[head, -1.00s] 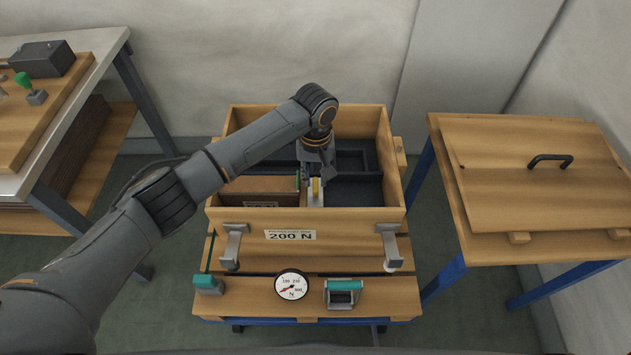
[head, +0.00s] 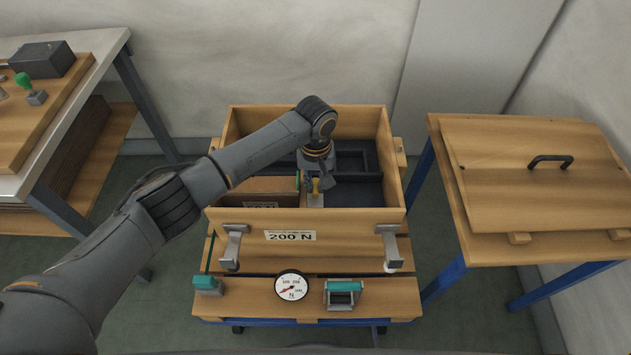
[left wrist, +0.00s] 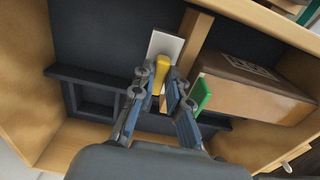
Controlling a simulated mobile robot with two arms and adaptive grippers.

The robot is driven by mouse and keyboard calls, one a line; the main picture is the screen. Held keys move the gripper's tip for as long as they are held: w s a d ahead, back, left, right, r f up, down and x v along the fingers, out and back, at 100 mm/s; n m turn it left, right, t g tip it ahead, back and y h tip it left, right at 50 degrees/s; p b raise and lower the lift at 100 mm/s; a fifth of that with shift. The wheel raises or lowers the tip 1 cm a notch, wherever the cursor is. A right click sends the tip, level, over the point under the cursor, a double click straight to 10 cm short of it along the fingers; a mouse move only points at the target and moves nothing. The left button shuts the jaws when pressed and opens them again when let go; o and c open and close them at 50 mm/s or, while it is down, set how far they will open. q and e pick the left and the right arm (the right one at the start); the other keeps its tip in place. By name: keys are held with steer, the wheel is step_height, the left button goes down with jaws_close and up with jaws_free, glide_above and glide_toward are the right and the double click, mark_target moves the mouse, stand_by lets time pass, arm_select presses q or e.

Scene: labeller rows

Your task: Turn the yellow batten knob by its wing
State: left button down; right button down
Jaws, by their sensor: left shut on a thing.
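The yellow batten knob (head: 316,187) sits on a pale plate (head: 315,200) inside the open wooden crate, just behind its front wall. My left gripper (head: 318,183) reaches down into the crate and is shut on the knob's wing. In the left wrist view the yellow knob (left wrist: 161,71) shows between the two fingers of the gripper (left wrist: 161,88), with the pale plate (left wrist: 165,45) beyond it. The fingers partly cover the knob. My right gripper is not in view.
A brown box (head: 262,186) lies left of the knob in the crate (head: 230,215), with a green piece (left wrist: 202,95) beside the fingers. Dark dividers (head: 355,160) fill the rest. A dial (head: 291,285) and teal-handled clamp (head: 343,292) stand in front. A lid (head: 545,185) lies on the right table.

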arm_select(q)
steer(key=m+p, duration=0.2)
steer(key=m, duration=0.1)
steer(key=shift+r+p, duration=0.15)
steer(key=shift+p, duration=0.2)
steer(key=m+p, duration=0.1)
steer(key=m, duration=0.4)
steer(key=shift+a+p, duration=0.15)
steer(key=shift+p, duration=0.25)
steer(key=m+p, duration=0.1)
steer(key=m, duration=0.3)
steer(key=shift+w, duration=0.15)
steer(key=m, duration=0.5)
steer(key=shift+w+m, duration=0.1)
steer(key=shift+m, duration=0.2)
steer(key=c, duration=1.6)
jaws_free()
